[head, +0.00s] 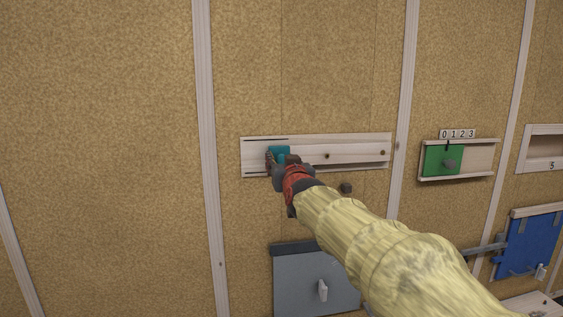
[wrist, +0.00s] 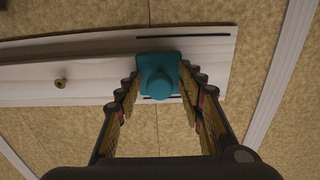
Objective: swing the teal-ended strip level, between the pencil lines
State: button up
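The wooden strip (head: 350,155) lies along a pale board on the wall, its teal end block (head: 279,151) at the left. In the wrist view the teal block and its round knob (wrist: 158,82) are in the middle. A dark pencil line (wrist: 185,36) runs above the block, and another (wrist: 160,99) shows just below it. The strip looks about level, with its teal end between the lines. My gripper (wrist: 160,78) is at the teal end, one finger on each side of the knob, with visible gaps. It partly hides the block in the head view (head: 280,160).
A green sliding panel (head: 437,160) under number tiles is to the right. A grey panel (head: 310,284) with a pale handle is below, and a blue panel (head: 528,245) is at the lower right. The wall left of the board is clear.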

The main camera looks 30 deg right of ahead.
dwell(0.3)
jog(key=v, duration=1.2)
jog(key=s+a+f+g+y+b, duration=0.1)
jog(key=s+a+f+g+y, duration=0.15)
jog(key=f, duration=0.75)
jog(key=s+a+f+g+y+b, duration=0.1)
jog(key=s+a+f+g, duration=0.2)
jog(key=f, duration=0.6)
jog(key=s+a+f+n+g+b, duration=0.1)
jog(key=s+a+f+g+b, duration=0.1)
jog(key=s+f+b, duration=0.5)
jog(key=s+a+f+n+g+y+b, duration=0.1)
jog(key=s+f+b, duration=0.7)
jog(key=f, duration=1)
jog(key=s+a+f+n+g+b, duration=0.1)
jog(key=s+a+f+g+b, duration=0.2)
jog(key=f, duration=0.9)
jog(key=s+a+b, duration=0.2)
jog(key=s+b, duration=0.2)
jog(key=shift+s+a+f, duration=0.2)
jog(key=shift+s+f, duration=0.05)
